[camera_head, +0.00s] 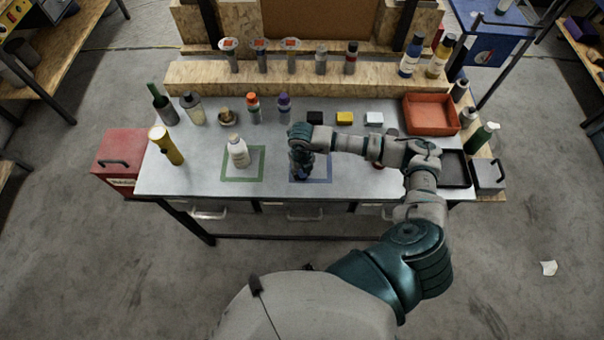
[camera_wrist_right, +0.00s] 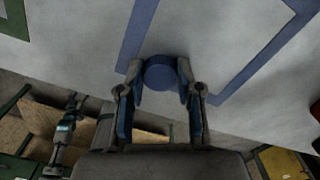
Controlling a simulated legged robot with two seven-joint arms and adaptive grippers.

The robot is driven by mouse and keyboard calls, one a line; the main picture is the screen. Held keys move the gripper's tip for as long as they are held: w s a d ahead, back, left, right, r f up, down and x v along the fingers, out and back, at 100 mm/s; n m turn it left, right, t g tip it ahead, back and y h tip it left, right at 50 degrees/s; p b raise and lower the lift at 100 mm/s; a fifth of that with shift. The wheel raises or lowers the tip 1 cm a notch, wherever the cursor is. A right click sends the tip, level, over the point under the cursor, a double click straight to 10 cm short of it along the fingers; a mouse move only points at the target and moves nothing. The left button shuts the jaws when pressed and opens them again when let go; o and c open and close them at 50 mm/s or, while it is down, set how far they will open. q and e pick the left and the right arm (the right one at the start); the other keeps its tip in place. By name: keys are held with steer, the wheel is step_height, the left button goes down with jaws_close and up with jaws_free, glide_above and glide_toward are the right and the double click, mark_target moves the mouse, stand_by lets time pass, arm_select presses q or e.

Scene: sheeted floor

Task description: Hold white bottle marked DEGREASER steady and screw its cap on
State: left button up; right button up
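The white bottle (camera_head: 238,154) stands upright inside the green square outline on the table, with a narrow pale neck at its top. Its lettering is too small to read. My right gripper (camera_head: 301,175) points down over the blue square outline, to the right of the bottle. In the right wrist view, a round blue cap (camera_wrist_right: 160,73) sits between the fingertips of my right gripper (camera_wrist_right: 160,76). The fingertips appear to touch it on both sides. The cap is mostly hidden by the gripper in the head view. My left gripper is not in view.
Bottles, small coloured blocks and an orange-red tray (camera_head: 431,114) line the back of the table. A black tray (camera_head: 454,168) lies at the right. The table between the green and blue outlines is clear.

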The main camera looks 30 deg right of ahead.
mark_target(303, 176)
stand_by(0.3)
steer(key=shift+r, duration=0.55)
step_height(303, 176, up, 2)
steer(key=shift+b, duration=0.35)
steer(key=shift+s+a+r, duration=0.15)
steer(key=shift+s+a, duration=0.05)
steer(key=shift+s, duration=0.4)
steer(key=s+a+b, duration=0.1)
steer(key=s+a, duration=0.1)
steer(key=s, duration=0.5)
steer(key=s+a+r+b, duration=0.1)
steer(key=s+a, duration=0.1)
steer(key=s, duration=0.5)
steer(key=shift+a+r, duration=0.25)
steer(key=shift+r, duration=0.05)
